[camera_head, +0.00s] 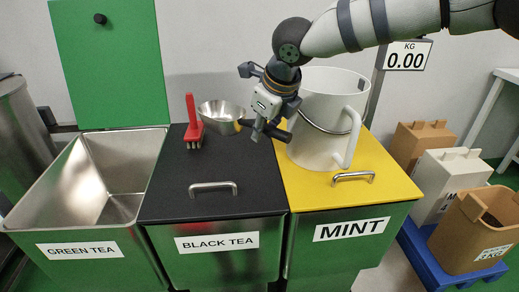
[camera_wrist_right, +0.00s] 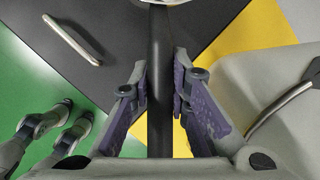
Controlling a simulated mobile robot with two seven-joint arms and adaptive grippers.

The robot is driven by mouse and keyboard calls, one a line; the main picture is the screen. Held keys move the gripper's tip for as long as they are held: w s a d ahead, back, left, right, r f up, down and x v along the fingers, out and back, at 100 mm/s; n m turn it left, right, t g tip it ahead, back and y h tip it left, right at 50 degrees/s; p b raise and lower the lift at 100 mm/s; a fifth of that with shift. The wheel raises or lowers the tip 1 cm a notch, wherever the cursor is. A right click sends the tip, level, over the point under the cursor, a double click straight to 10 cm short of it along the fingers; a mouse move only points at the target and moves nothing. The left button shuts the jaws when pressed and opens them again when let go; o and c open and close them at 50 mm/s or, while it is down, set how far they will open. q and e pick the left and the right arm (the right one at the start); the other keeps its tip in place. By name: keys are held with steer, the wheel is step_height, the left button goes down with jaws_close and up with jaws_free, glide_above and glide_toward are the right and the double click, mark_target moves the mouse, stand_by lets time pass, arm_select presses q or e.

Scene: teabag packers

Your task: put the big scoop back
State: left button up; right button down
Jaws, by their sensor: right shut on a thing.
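The big scoop has a round metal bowl (camera_head: 220,112) and a dark handle (camera_wrist_right: 160,90). My right gripper (camera_head: 262,132) is shut on that handle, which runs between its fingers in the right wrist view (camera_wrist_right: 160,105). The bowl points left, above the back of the black lid (camera_head: 205,209) of the black tea bin; I cannot tell whether it touches anything. Only a sliver of the bowl shows at the top of the wrist view.
A red brush (camera_head: 192,120) stands on the black lid, left of the bowl. A large white pail (camera_head: 325,110) stands on the yellow lid (camera_head: 388,182), close to my right gripper. The green tea bin (camera_head: 95,185) is open and looks empty. Paper bags stand at the right.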

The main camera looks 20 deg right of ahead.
steer(key=w+d+f, duration=0.1)
steer(key=f, duration=0.1)
steer(key=w+d+f, duration=0.2)
steer(key=w+d+f+b, duration=0.1)
steer(key=w+f, duration=0.1)
steer(key=f, duration=0.1)
steer(key=shift+w+d+f, duration=0.1)
steer(key=shift+w+d, duration=0.1)
steer(key=shift+w, duration=0.05)
arm_select(q)
steer(key=shift+s+f+g, duration=0.5)
steer(key=shift+s+f, duration=0.7)
steer(key=shift+s, duration=0.05)
arm_select(e)
steer(key=shift+w+d+f, duration=0.15)
steer(key=shift+f, duration=1.6)
steer(key=c, duration=1.5)
jaws_free()
arm_select(q)
steer(key=w+r+t+p, duration=0.1)
steer(key=w+r, duration=0.1)
steer(key=shift+w+r+p, duration=0.25)
steer(key=shift+w+p, duration=0.05)
arm_select(e)
steer(key=v, duration=1.2)
